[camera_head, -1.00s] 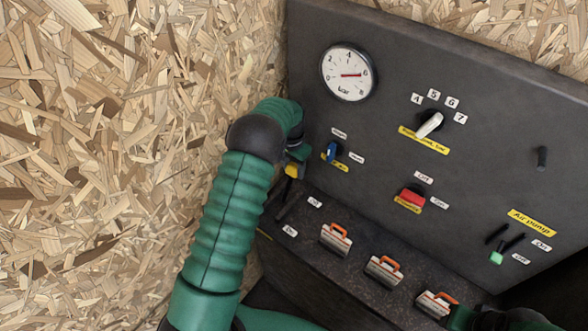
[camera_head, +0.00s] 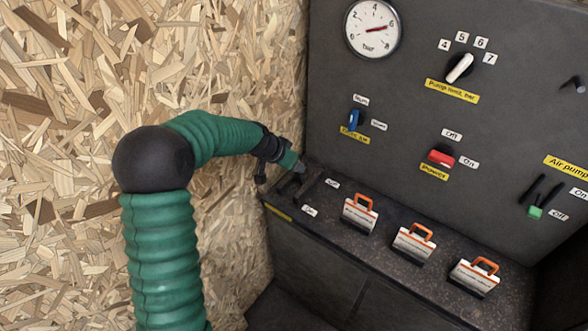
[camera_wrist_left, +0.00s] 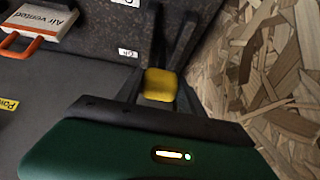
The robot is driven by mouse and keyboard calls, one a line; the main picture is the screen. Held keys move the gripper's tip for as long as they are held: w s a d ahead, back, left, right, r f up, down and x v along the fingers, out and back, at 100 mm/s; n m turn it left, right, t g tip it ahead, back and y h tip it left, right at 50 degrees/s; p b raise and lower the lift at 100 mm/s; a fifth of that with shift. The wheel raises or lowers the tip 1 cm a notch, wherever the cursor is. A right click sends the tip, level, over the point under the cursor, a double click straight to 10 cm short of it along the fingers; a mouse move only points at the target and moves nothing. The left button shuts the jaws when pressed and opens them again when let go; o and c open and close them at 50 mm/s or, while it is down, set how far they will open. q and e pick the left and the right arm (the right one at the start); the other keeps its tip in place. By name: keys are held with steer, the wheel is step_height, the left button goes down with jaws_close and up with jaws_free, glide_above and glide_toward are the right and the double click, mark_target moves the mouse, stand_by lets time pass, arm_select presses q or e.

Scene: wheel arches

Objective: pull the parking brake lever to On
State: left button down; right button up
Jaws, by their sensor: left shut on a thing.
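The parking brake lever has a yellow knob (camera_wrist_left: 160,84), which sits between the dark fingers of my left gripper (camera_wrist_left: 158,96) in the left wrist view. My left gripper (camera_head: 298,167) is shut on this lever at the left end of the dark ledge, close to the upright panel. In the head view the gripper hides the knob. A dark slotted base (camera_head: 303,188) runs along the ledge below it. A small white label (camera_head: 333,182) lies near the panel end and another (camera_head: 309,210) nearer the ledge's front. My right gripper is out of view.
The chipboard wall (camera_head: 225,210) stands close on the left. Several white tags with orange handles, one of them nearest the lever (camera_head: 360,214), stand along the ledge. The panel (camera_head: 500,110) carries a gauge (camera_head: 372,28), a blue knob (camera_head: 354,119) and a red knob (camera_head: 440,157).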

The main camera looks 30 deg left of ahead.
arm_select(q)
steer(key=shift+s+f+b, duration=0.25)
steer(key=shift+s+f, duration=0.15)
steer(key=shift+s, duration=0.2)
steer(key=shift+s+f+b, duration=0.2)
steer(key=shift+s+f, duration=0.15)
steer(key=shift+s, duration=0.25)
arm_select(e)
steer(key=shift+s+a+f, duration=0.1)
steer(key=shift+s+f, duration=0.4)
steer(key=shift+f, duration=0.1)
arm_select(q)
steer(key=shift+f, duration=0.1)
steer(key=c, duration=1)
jaws_free()
steer(key=shift+s, duration=0.1)
steer(key=shift+c, duration=0.2)
steer(key=o, duration=0.3)
steer(key=shift+a, duration=0.15)
steer(key=shift+r, duration=0.25)
steer(key=p+v, duration=0.1)
steer(key=v, duration=1.5)
steer(key=shift+r, duration=0.25)
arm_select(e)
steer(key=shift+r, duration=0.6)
